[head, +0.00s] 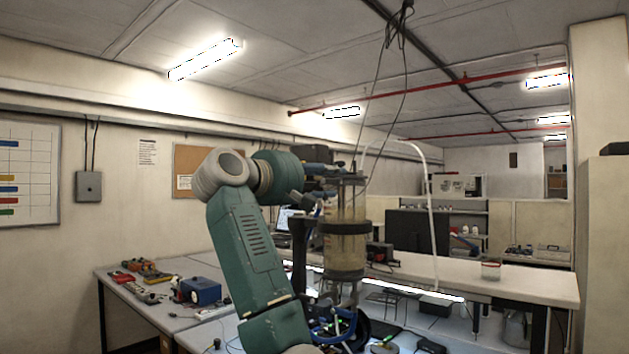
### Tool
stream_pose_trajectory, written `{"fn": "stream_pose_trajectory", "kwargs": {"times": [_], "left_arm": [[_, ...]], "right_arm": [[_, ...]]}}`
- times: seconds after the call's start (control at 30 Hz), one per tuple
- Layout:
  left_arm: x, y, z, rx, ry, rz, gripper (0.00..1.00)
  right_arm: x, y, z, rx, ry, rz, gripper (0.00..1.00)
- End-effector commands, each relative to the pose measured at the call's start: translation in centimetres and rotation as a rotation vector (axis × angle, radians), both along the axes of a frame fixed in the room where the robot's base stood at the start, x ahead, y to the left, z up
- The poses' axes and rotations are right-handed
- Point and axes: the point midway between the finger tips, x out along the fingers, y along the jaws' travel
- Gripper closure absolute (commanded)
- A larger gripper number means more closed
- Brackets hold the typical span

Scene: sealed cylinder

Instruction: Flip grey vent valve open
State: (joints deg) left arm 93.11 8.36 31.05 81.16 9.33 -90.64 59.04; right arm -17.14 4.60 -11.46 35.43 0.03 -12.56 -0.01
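A sealed clear cylinder (345,240) with a yellowish tint stands upright in a dark ring clamp, right of the middle of the head view. Its dark top cap (350,178) is partly behind my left gripper. My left gripper (328,172) reaches in from the left on a green arm and is at the cap, small and dark against it. I cannot tell whether its fingers touch anything or how far apart they are. The grey vent valve cannot be made out; it is probably hidden by the gripper or too small. My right gripper is not in view.
A white hose (431,200) arches from the cylinder's top to the right. A blue box (199,291) and tools lie on the left bench. Cables hang from the ceiling above the cylinder.

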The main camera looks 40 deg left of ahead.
Motion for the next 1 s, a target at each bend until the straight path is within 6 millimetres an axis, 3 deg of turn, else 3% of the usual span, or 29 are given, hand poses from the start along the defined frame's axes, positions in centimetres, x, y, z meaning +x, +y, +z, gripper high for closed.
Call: {"fn": "stream_pose_trajectory", "kwargs": {"times": [0.5,0.7,1.0], "left_arm": [[-9.7,0.9,0.0,-0.001,-0.002,0.003,0.61],[-11.3,1.0,0.0,-0.002,0.000,0.001,0.61],[-11.5,0.9,-0.1,-0.002,0.001,0.000,0.61]], "right_arm": [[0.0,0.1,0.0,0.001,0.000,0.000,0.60],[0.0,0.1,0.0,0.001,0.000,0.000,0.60],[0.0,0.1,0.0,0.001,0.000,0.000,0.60]]}}
